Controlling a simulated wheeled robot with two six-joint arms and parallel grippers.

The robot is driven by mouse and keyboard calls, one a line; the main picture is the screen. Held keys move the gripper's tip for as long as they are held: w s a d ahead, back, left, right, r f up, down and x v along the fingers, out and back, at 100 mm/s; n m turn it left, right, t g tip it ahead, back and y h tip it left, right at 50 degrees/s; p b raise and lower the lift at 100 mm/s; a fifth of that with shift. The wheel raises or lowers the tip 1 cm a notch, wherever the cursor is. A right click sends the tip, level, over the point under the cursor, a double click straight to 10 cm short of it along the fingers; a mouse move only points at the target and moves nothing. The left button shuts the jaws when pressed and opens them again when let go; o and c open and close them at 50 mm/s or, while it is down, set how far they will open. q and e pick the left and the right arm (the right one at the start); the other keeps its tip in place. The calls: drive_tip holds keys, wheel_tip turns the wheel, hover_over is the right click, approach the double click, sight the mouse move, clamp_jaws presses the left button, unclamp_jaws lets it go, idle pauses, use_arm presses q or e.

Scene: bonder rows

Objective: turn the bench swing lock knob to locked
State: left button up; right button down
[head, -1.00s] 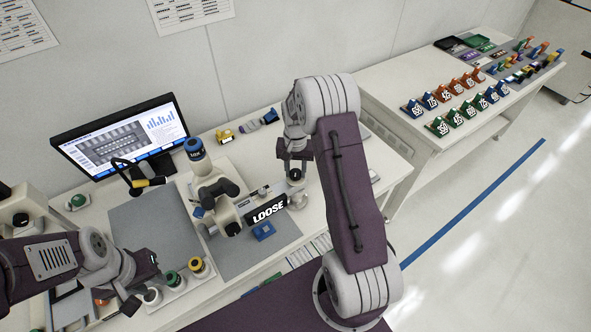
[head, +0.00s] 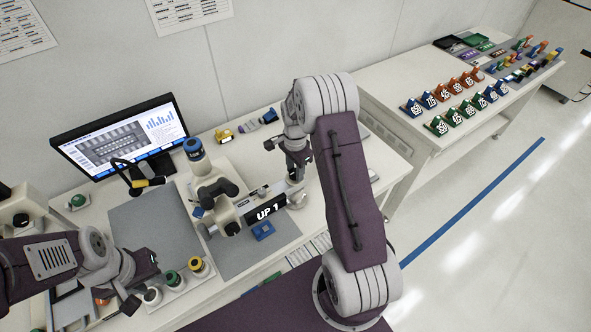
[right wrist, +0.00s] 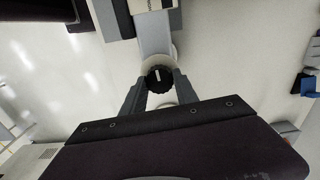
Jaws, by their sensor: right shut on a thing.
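The swing lock knob (right wrist: 158,82) is black and round with a white pointer line, seen end-on in the right wrist view. The line stands nearly upright in that picture. My right gripper (right wrist: 159,88) is shut on the knob, one finger on each side. In the head view my right gripper (head: 294,182) is at the right side of the bench machine (head: 226,207) and hides the knob. A black sign (head: 270,209) on the machine's front reads "UP 1". My left gripper (head: 148,292) is open and empty, beside several small round pots.
A monitor (head: 122,137) stands at the back left. A small blue block (head: 263,231) lies on the grey mat in front of the sign. Yellow and blue items sit behind the machine. A second table (head: 425,135) with numbered holders stands to the right.

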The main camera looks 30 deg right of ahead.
sight(294, 173)
drive_tip(key=shift+s+a+f+m, duration=0.1)
drive_tip(key=shift+s+m, duration=0.05)
drive_tip(key=shift+m, duration=0.45)
drive_tip(key=c, duration=0.9)
unclamp_jaws()
drive_tip(key=shift+c, duration=0.2)
wheel_tip(294, 173, up, 9)
drive_tip(key=shift+a+r+b, duration=0.1)
drive_tip(key=shift+r+b, duration=0.05)
drive_tip(key=shift+b, duration=0.4)
